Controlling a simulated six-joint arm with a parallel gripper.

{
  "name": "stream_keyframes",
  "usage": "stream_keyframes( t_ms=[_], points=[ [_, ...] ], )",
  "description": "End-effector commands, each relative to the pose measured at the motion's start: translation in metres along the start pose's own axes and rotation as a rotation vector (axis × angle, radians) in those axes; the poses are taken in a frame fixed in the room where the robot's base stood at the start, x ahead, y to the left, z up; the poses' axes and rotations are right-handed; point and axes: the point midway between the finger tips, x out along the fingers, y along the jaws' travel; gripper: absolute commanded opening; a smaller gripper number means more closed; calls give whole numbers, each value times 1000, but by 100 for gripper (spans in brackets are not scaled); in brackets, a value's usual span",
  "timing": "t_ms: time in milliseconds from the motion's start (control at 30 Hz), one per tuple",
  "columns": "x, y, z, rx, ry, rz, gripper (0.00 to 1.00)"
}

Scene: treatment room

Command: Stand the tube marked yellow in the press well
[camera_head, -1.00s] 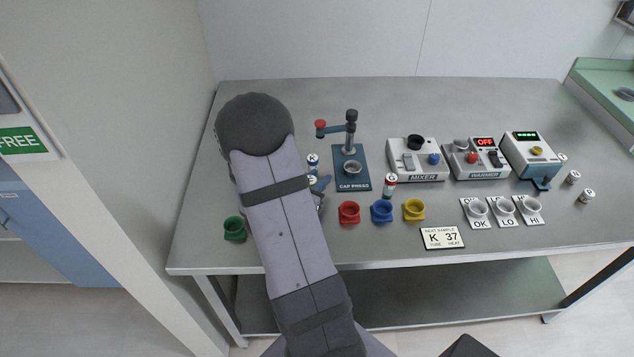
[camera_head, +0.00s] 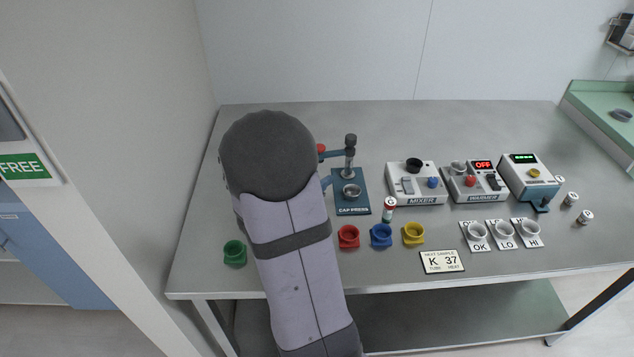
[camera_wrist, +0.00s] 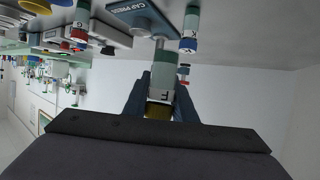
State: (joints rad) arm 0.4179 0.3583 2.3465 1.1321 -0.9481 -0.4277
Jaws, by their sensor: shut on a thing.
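In the wrist view, which is upside down, my gripper (camera_wrist: 162,98) is shut on a tube (camera_wrist: 164,72) with a pale label lettered F and a yellow end (camera_wrist: 158,110). The yellow end points to the picture's bottom, so it seems to be up. The cap press (camera_head: 352,207) stands on the bench, its grey well (camera_head: 352,191) open and empty in the head view. The press base also shows in the wrist view (camera_wrist: 128,10), beyond the held tube and apart from it. My arm hides the gripper and held tube in the head view.
A blue-ended tube marked X (camera_wrist: 189,32) stands near the press. A red-topped tube (camera_head: 389,209) stands right of the press. Red (camera_head: 348,237), blue (camera_head: 381,236), yellow (camera_head: 413,234) and green (camera_head: 234,254) holders line the front. A mixer (camera_head: 415,185) is farther right.

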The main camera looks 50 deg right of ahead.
Motion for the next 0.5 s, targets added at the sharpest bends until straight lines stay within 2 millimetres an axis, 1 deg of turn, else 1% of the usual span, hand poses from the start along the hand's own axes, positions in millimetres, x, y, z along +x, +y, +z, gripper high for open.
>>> stream_keyframes(
  t_ms=[67, 167, 267, 367, 500],
  points=[
    [2, 5, -2, 5, 0, 12, 3],
    [9, 19, -2, 15, -1, 41, 3],
    [20, 41, 1, 32, -4, 87, 3],
    [33, 69, 6, 53, -3, 144, 3],
    [56, 106, 7, 89, -2, 224, 3]
  ],
)
